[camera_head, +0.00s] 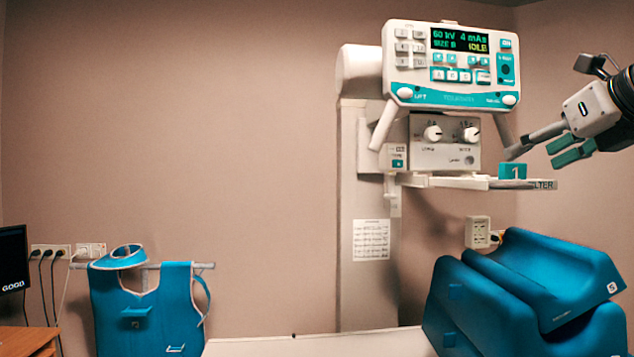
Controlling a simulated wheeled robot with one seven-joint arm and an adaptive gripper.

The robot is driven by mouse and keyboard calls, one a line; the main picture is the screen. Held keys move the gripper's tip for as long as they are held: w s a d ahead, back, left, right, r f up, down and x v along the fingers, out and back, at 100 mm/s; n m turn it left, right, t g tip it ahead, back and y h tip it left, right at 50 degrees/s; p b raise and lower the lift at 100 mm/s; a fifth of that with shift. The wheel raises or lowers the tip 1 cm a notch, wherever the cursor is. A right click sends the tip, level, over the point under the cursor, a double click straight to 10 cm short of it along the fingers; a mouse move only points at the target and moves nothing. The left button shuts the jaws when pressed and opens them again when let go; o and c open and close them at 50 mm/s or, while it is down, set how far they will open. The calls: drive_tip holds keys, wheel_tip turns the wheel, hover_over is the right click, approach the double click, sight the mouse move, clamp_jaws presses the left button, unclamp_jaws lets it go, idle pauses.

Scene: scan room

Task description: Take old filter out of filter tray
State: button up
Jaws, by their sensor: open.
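The X-ray unit holds a white filter tray (445,182) that sticks out to the right below the collimator box. A teal block marked "1" (512,171) stands up at the tray's right end and looks like the filter's tab. To its right the tray edge shows the letters "LTER". My gripper (533,157) comes in from the right, just above and right of the teal block. It is open and empty, with one grey finger and teal pads showing. Its grey fingertip looks close to the block; I cannot tell whether they touch. The filter plate inside the tray is hidden.
A control panel (452,65) and the collimator box with two knobs (444,142) sit above the tray. A blue cushioned support (545,275) stands below. A blue lead apron (145,310) hangs at left. The wall side left of the column is clear.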

sight(514, 164)
drive_tip(key=shift+x, duration=2.85)
drive_tip(key=shift+r, duration=0.1)
drive_tip(key=c, duration=1.3)
